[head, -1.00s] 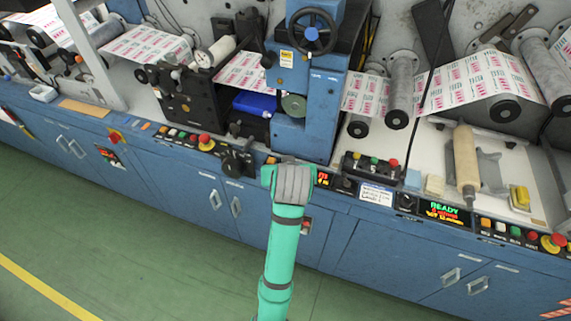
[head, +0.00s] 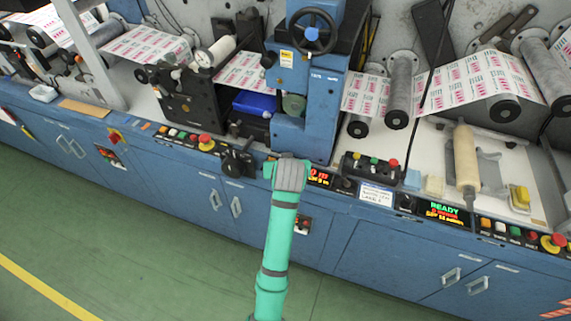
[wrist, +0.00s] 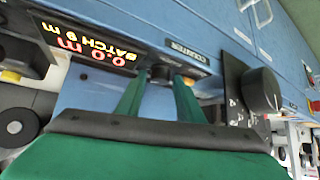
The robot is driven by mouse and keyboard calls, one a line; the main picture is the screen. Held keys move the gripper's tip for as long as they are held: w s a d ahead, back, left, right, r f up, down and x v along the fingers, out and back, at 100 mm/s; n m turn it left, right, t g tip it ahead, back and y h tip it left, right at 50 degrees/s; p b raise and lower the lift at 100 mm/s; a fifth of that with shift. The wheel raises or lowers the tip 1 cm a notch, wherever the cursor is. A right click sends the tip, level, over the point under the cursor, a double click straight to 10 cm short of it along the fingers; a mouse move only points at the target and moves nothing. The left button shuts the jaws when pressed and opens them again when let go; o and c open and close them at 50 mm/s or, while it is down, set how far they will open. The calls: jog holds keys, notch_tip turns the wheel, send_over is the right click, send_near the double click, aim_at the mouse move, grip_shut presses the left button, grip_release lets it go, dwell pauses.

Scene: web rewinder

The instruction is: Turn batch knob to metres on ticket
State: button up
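My gripper (wrist: 161,76) reaches to the blue panel with its two green fingers apart. A small black knob (wrist: 161,73) sits between the fingertips; I cannot tell whether they touch it. Beside it, a lit display (wrist: 85,45) appears upside down in the wrist view; it reads 0.0 m and a batch line whose digit is hard to read. In the head view my gripper (head: 289,174) hides the knob, and part of the display (head: 320,178) shows to its right. A white card (head: 376,194) with small unreadable writing is farther right, possibly the ticket.
A larger black selector knob (wrist: 262,90) is near my gripper on the panel. Other controls include a red button (head: 205,142) and a READY display (head: 445,211). A blue machine column (head: 305,110) rises just behind. The green floor (head: 120,240) is clear.

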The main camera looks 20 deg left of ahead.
jog(key=c, duration=0.8)
jog(key=shift+a+m+t+h, duration=0.2)
jog(key=shift+m+t+h, duration=0.1)
jog(key=shift+m+h, duration=1.1)
jog(key=o, duration=0.8)
jog(key=shift+r, duration=0.1)
